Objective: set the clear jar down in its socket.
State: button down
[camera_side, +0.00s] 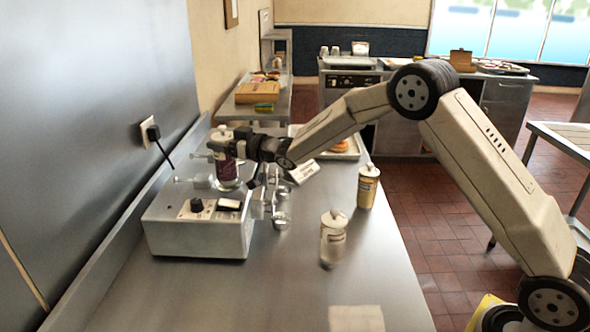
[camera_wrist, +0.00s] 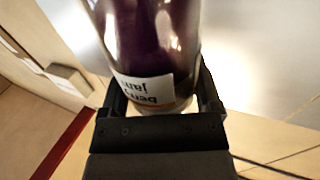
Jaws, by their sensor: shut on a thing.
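My gripper (camera_side: 240,148) is shut on a dark purple jar (camera_side: 222,168) with a pale lid. In the wrist view the purple jar (camera_wrist: 150,40) sits between both fingers, and its label reads "berry jam" upside down. The jar is roughly upright over the metal warmer box (camera_side: 196,236). Its lower end is beside or in the box's top fittings; I cannot tell if it is seated. A clear-looking jar (camera_side: 333,240) with a white lid stands on the counter, right of the box and apart from my gripper. The socket opening is not distinct.
A yellow jar (camera_side: 367,188) stands near the counter's right edge. A white card (camera_side: 303,171) and a tray (camera_side: 345,152) with food lie behind. Metal fittings (camera_side: 279,205) stick out at the box's right. The front counter is mostly clear; the wall is close left.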

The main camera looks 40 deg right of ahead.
jog(key=shift+f, duration=0.6)
dwell(1.3)
grip_release()
jog(key=shift+f, duration=0.15)
jog(key=v, duration=0.7)
jog(key=shift+s+d, duration=0.15)
jog(key=shift+s, duration=0.2)
jog(key=shift+d, duration=0.1)
